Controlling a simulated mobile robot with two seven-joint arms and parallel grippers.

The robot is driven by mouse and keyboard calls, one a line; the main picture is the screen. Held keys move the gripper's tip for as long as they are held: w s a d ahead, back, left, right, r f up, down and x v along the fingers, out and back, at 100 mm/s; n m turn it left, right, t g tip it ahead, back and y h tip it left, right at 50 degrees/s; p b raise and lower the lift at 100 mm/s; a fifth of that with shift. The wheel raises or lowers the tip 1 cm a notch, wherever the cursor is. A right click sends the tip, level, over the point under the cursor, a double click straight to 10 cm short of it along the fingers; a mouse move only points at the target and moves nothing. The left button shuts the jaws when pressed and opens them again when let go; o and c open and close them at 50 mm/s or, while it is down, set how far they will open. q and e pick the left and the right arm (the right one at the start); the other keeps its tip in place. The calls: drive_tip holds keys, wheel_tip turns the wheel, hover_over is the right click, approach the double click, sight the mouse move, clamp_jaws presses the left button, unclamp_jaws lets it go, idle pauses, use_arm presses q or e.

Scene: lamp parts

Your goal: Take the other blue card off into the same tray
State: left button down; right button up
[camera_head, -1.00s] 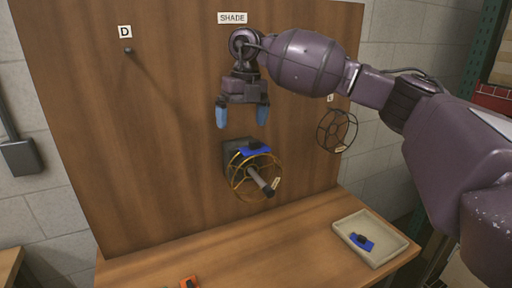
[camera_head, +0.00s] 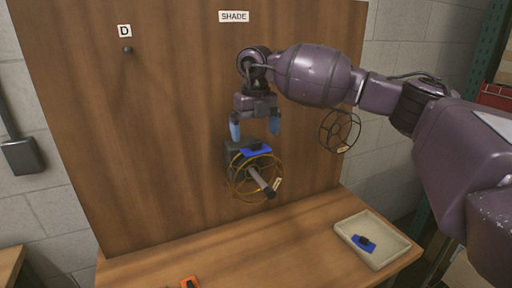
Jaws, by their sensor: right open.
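A blue card (camera_head: 258,152) with a dark block on it sits on top of the yellow wire ring frame (camera_head: 234,186), which is mounted on the upright wooden board. My right gripper (camera_head: 255,132) points down just above this card, with its two blue fingertips apart and nothing between them. Another blue card (camera_head: 362,243), also with a dark block, lies in the beige tray (camera_head: 404,243) on the table at the right. My left gripper is out of view.
A dark wire ring (camera_head: 322,136) hangs on the board at the right, below my right arm. A peg (camera_head: 127,49) under label D is bare. An orange piece (camera_head: 190,283) lies at the table's front edge. The table between it and the tray is clear.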

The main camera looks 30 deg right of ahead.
sight(255, 141)
wheel_tip(255, 141, down, 4)
drive_tip(key=shift+w+r, duration=0.1)
drive_tip(key=shift+r, duration=0.1)
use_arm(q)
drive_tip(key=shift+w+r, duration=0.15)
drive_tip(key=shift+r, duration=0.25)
use_arm(e)
drive_tip(key=shift+c, duration=0.2)
drive_tip(key=c, duration=0.7)
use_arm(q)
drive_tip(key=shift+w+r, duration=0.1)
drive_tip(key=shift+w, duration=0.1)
use_arm(e)
drive_tip(key=shift+c, duration=0.2)
